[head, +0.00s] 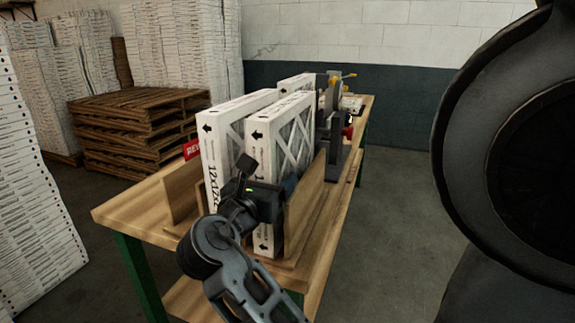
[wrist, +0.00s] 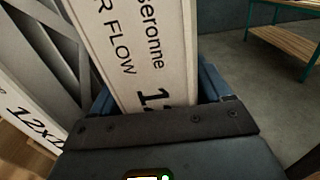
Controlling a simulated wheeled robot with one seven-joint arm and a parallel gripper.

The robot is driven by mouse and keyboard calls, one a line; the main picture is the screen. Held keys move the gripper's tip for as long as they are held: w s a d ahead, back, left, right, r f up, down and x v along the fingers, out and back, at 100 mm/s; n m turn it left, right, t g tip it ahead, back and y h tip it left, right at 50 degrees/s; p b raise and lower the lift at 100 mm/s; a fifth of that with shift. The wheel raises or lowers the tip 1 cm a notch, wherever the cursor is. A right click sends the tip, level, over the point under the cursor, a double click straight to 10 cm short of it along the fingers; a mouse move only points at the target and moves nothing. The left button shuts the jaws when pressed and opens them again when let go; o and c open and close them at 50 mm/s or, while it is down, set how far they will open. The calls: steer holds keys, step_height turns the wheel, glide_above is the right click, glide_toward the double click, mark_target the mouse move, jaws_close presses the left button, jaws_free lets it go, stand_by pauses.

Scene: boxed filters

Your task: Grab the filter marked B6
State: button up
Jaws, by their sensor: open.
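Several white-framed boxed filters stand upright on the wooden table in the head view. The nearer two are the left filter (head: 214,152) and the right filter (head: 264,150), with another filter (head: 290,85) behind. No B6 mark is readable on any of them. My gripper (head: 287,186) is at the front of the right filter and partly hides it. In the wrist view the open blue fingers of my gripper (wrist: 160,92) lie on either side of a white filter edge (wrist: 137,50) printed "R FLOW". Contact cannot be told. The left filter (wrist: 28,118) shows beside it.
Wooden divider panels (head: 305,205) flank the filters on the table (head: 130,212). A red sign (head: 192,148) is at the left. Grey equipment (head: 330,120) stands farther back. Pallets (head: 135,125) and white stacks (head: 185,50) are behind; the floor at right is clear.

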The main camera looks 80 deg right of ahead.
steer(key=shift+d, duration=0.25)
steer(key=shift+c, duration=0.3)
steer(key=c, duration=1.1)
